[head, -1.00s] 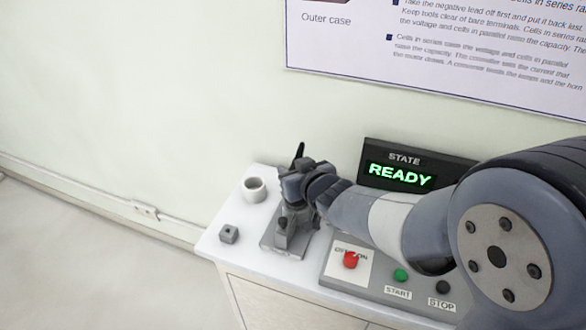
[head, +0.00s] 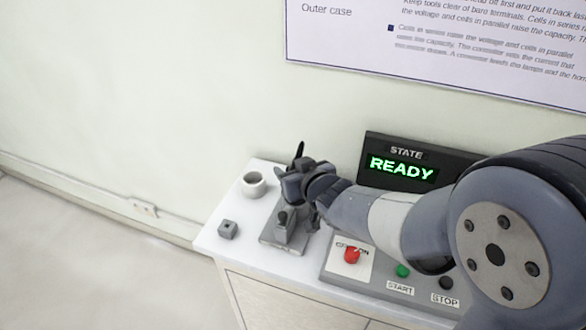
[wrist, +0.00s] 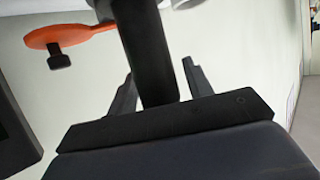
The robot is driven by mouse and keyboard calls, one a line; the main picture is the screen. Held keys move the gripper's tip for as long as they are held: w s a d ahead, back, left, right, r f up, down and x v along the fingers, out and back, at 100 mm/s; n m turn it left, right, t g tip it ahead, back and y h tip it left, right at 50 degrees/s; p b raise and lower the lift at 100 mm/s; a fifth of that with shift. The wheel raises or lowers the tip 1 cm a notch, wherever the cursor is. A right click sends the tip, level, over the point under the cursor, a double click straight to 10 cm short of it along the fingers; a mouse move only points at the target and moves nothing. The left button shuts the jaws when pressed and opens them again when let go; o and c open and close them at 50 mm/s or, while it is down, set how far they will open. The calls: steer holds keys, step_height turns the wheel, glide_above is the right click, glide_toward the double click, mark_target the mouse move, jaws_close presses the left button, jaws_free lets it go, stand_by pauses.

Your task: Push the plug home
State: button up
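My gripper (head: 290,192) is over the metal plate (head: 272,239) on the bench, beside a grey fixture with a dark knob (head: 283,222). A black pointed piece (head: 298,151) stands up behind the gripper. In the wrist view my gripper (wrist: 158,68) has its fingers apart. A thick black cylinder (wrist: 148,50) runs between them, with a pale gap at the right finger. An orange flat piece (wrist: 50,34) with a black knob is at the upper left. I cannot tell which piece is the plug; its seat is not clearly visible.
A white ring-shaped cup (head: 253,184) and a small grey block (head: 228,230) stand at the bench's left side. A console (head: 335,273) with red, green and black buttons is to the right. A display (head: 402,170) reads READY. The wall is close behind.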

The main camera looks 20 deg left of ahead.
steer(key=shift+o, duration=0.8)
steer(key=p+v, duration=0.2)
steer(key=v, duration=0.9)
steer(key=shift+w+a, duration=0.1)
steer(key=shift+w, duration=0.05)
steer(key=b+x, duration=0.2)
steer(key=x, duration=0.8)
steer(key=shift+w+a+f, duration=0.2)
steer(key=shift+w+f, duration=0.05)
steer(key=shift+f, duration=0.05)
steer(key=shift+r+p, duration=0.35)
steer(key=shift+r, duration=0.1)
steer(key=shift+s+f, duration=0.1)
steer(key=shift+f, duration=0.05)
